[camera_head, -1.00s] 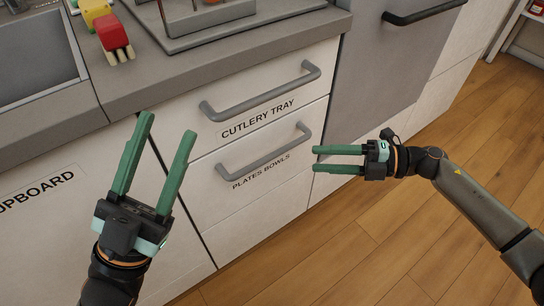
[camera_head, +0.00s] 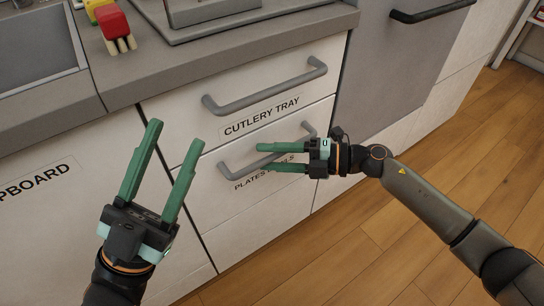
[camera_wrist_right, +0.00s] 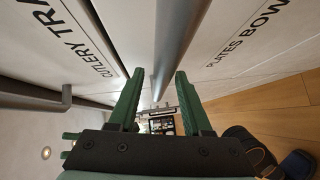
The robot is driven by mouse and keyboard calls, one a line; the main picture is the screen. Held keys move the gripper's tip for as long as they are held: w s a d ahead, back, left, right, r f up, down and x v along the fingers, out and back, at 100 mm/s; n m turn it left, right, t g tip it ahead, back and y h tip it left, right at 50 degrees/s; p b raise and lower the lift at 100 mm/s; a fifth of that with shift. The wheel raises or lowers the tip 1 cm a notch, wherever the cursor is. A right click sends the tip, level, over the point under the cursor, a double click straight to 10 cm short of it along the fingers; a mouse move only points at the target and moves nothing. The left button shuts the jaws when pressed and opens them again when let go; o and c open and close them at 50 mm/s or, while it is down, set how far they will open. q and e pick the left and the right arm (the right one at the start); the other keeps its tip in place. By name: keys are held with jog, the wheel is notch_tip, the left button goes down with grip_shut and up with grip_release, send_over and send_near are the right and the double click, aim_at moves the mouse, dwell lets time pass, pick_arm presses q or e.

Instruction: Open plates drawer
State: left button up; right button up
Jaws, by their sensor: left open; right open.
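The plates drawer (camera_head: 222,208) is the white front with the partly covered "PLATES BOWLS" label, and it looks closed, flush with the cabinet. Its grey bar handle (camera_head: 236,166) runs along the top, partly hidden by my right gripper (camera_head: 266,157). That gripper is open, its fingers pointing left at the handle. In the right wrist view, the handle bar (camera_wrist_right: 176,45) runs between the two fingers of my right gripper (camera_wrist_right: 159,72), which are apart on either side of it. My left gripper (camera_head: 175,133) is open and empty in front of the cabinet, left of the handle.
The "CUTLERY TRAY" drawer (camera_head: 215,128) with its own bar handle (camera_head: 265,92) is just above and closed. A cupboard (camera_head: 80,225) lies to the left, and a grey appliance front (camera_head: 390,70) to the right. The wooden floor (camera_head: 430,150) at right is clear.

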grip_shut()
dwell(0.3)
dwell(1.1)
